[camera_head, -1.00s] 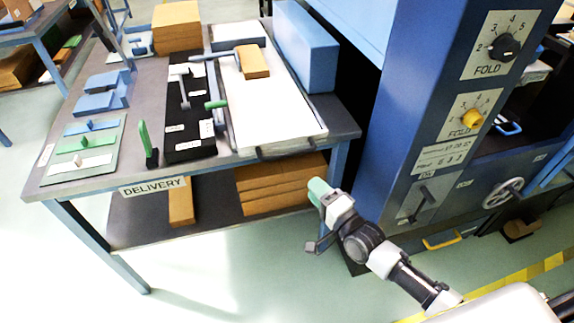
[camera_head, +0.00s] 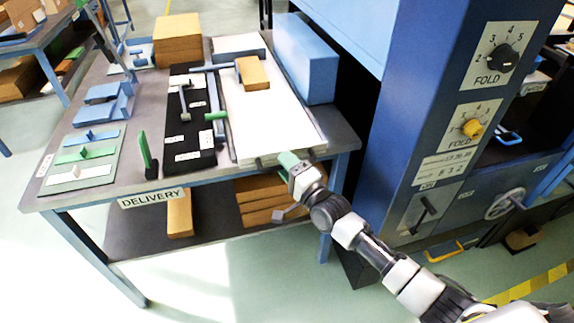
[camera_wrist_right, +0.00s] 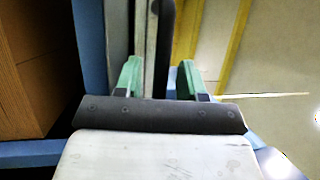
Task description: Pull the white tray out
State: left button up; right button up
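The white tray (camera_head: 265,115) lies long and flat on the delivery table, with a tan block (camera_head: 254,73) on its far part. A dark handle bar runs along its near edge, partly covered by my right gripper (camera_head: 287,160). In the right wrist view the gripper's two green fingers (camera_wrist_right: 160,78) stand apart. The dark bar (camera_wrist_right: 164,40) and pale tray edge (camera_wrist_right: 150,40) show between them; I cannot tell whether they touch. My left gripper is not in view.
The blue machine (camera_head: 440,130) with dials stands close on the right. A black panel (camera_head: 190,125) with levers and a green upright handle (camera_head: 145,150) are left of the tray. Brown stacks (camera_head: 262,205) lie on the lower shelf. Floor in front is open.

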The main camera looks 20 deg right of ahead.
grip_shut()
dwell(0.3)
